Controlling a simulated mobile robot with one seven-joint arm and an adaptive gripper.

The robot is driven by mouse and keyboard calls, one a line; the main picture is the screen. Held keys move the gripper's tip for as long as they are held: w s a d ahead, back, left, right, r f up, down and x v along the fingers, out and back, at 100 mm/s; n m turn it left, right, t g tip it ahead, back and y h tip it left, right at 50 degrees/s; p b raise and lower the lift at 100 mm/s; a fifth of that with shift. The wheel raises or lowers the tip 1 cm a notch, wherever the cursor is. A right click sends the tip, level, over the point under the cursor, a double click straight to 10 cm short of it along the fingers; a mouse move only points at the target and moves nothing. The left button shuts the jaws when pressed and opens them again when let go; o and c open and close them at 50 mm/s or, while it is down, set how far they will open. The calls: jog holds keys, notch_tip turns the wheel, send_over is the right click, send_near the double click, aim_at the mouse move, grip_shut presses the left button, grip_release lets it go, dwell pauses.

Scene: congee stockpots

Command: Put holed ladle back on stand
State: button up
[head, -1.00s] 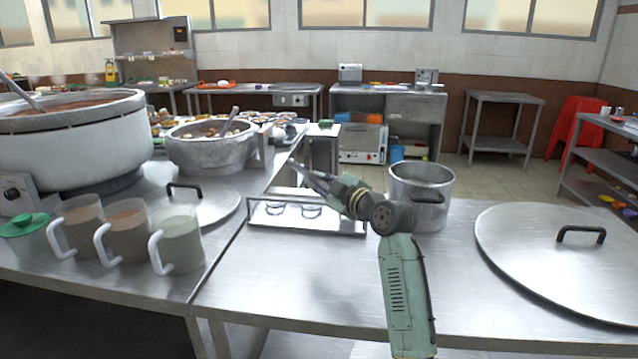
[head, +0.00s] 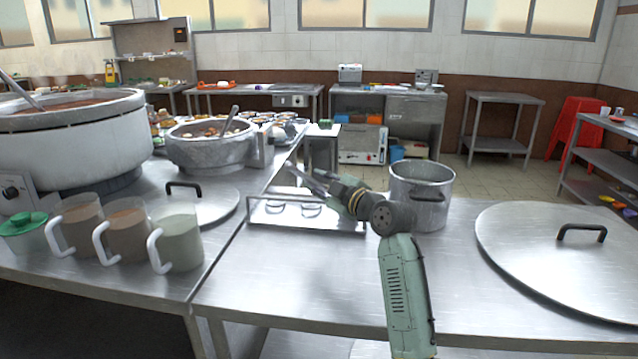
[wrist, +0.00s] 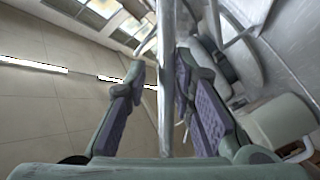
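My gripper (head: 306,180) is above the back of the front table, over a low metal rack (head: 340,229) with two ring-shaped loops. In the wrist view its purple-padded fingers (wrist: 160,100) stand apart. A thin metal bar (wrist: 165,110) runs between them in that view, with gaps on both sides. I cannot tell whether it is a ladle handle or part of the surroundings. A ladle handle (head: 230,119) leans out of the grey pot (head: 207,153). Another handle (head: 22,91) leans out of the large stockpot (head: 70,150). Both ladle heads are hidden, so I cannot tell which is holed.
A steel pot (head: 420,200) stands just right of my gripper. A large lid (head: 540,262) lies at the right, another lid (head: 205,205) at the left. Several mugs (head: 180,240) and a green-lidded cup (head: 25,235) stand front left. The front table's middle is clear.

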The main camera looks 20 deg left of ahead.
jog(key=shift+o, duration=1)
jog(key=v, duration=1.2)
